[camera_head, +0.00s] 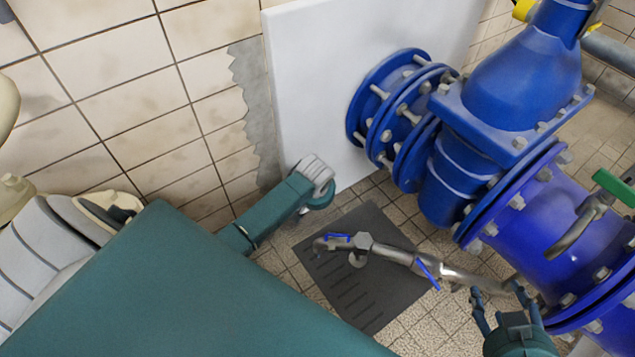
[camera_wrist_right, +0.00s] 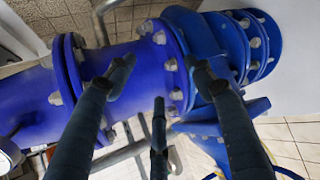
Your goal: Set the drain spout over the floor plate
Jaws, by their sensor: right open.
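The drain spout (camera_head: 395,256) is a thin metal pipe with blue levers in the head view. It runs from beside the large blue pipe leftward, and its bent free end appears above the dark slotted floor plate (camera_head: 372,312). Its height above the plate is hard to tell. My right gripper (camera_head: 499,292) is open, its fingers spread around the spout's right part in the picture; contact cannot be told. In the right wrist view the open fingers (camera_wrist_right: 163,75) point at the blue pipe with nothing between them.
The large blue flanged pipe (camera_head: 590,235) and blue valve (camera_head: 515,75) fill the right side. A white panel (camera_head: 310,70) and tiled wall (camera_head: 130,110) stand behind. A green-handled lever (camera_head: 580,225) sits on the pipe. Some tiled floor is bare around the plate.

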